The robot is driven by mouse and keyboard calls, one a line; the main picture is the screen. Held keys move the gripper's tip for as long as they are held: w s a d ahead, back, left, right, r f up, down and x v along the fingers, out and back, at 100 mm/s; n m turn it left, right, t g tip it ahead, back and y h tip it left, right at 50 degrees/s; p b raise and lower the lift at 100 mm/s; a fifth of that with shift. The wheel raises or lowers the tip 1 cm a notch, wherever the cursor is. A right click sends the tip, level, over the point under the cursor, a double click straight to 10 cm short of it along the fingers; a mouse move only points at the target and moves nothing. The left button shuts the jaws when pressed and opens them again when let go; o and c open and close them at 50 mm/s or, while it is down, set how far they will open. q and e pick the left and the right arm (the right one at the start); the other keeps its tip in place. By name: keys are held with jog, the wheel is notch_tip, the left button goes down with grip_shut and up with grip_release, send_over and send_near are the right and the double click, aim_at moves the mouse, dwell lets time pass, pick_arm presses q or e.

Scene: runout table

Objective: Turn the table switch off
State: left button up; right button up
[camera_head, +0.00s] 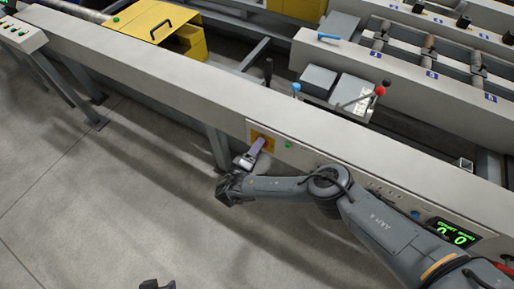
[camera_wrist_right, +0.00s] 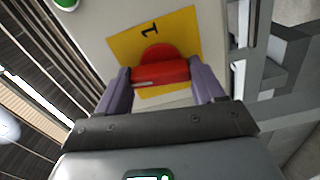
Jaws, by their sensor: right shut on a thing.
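The table switch is a red knob (camera_wrist_right: 160,72) on a yellow plate (camera_wrist_right: 185,28) marked "1" in the right wrist view. The plate (camera_head: 256,132) also shows on the front panel of the table in the head view, partly covered by my gripper. My right gripper (camera_head: 261,143) reaches the panel from the front, with its purple fingers shut on the two ends of the knob's grip bar. In the head view the knob is mostly hidden behind the fingers. A small dark part at the bottom edge, probably my left gripper (camera_head: 157,284), is mostly out of frame.
A green button (camera_head: 289,146) sits just right of the plate. Farther right is a green-lit display (camera_head: 452,232). Levers with red and blue knobs (camera_head: 380,91) stand behind the table edge (camera_head: 330,145). A yellow box (camera_head: 150,22) is at the back left. The floor (camera_head: 90,200) in front is clear.

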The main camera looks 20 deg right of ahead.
jog(key=shift+n, duration=0.8)
jog(key=o, duration=1)
jog(key=shift+o, duration=0.2)
jog(key=shift+s+a, duration=0.1)
jog(key=p+v, duration=0.1)
jog(key=v, duration=0.9)
jog(key=shift+s+a+p, duration=0.2)
jog(key=shift+p, duration=0.2)
